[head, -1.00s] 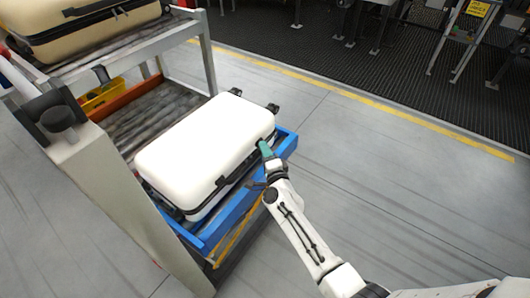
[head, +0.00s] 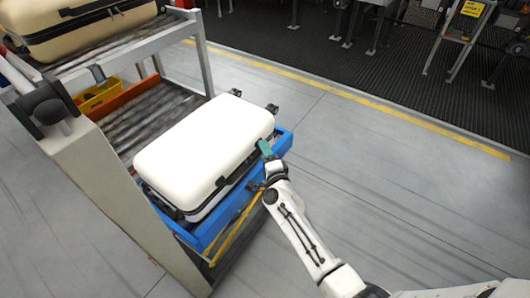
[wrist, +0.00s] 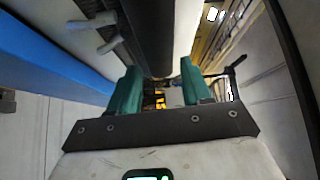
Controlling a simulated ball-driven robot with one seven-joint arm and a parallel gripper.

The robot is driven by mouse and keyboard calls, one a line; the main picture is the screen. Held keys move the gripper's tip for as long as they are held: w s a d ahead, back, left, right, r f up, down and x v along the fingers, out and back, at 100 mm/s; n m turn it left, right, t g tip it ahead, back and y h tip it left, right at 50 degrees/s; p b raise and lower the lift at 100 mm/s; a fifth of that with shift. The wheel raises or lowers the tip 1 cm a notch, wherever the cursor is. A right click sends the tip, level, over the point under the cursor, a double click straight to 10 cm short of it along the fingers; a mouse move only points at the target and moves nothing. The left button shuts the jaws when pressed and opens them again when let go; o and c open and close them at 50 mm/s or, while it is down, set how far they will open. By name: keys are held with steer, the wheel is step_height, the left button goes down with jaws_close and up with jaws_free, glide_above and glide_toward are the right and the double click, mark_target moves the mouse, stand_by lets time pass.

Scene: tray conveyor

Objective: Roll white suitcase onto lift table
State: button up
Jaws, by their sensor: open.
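The white suitcase (head: 205,145) lies flat, its near end on a blue tray or frame (head: 240,210) and its far part toward the rollers. Its wheels stick out at the far right end. My gripper (head: 264,153) is at the suitcase's right side, near its dark seam. In the wrist view my gripper (wrist: 158,88) is open, with two green fingers apart and the dark suitcase edge (wrist: 150,35) ahead and partly between them. I cannot tell whether the fingers touch it. The lift table cannot be told apart surely from the blue frame.
A roller conveyor (head: 150,115) with an orange end rail lies behind the suitcase. A grey post (head: 125,190) stands at its left. A beige suitcase (head: 75,30) lies on the upper shelf, with a yellow bin (head: 98,97) below. Floor at right is clear up to the yellow line.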

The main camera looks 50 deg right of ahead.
steer(key=shift+r, duration=0.1)
steer(key=p+v, duration=0.1)
steer(key=v, duration=0.9)
steer(key=shift+s+p, duration=0.3)
steer(key=shift+p, duration=0.05)
steer(key=shift+a, duration=0.25)
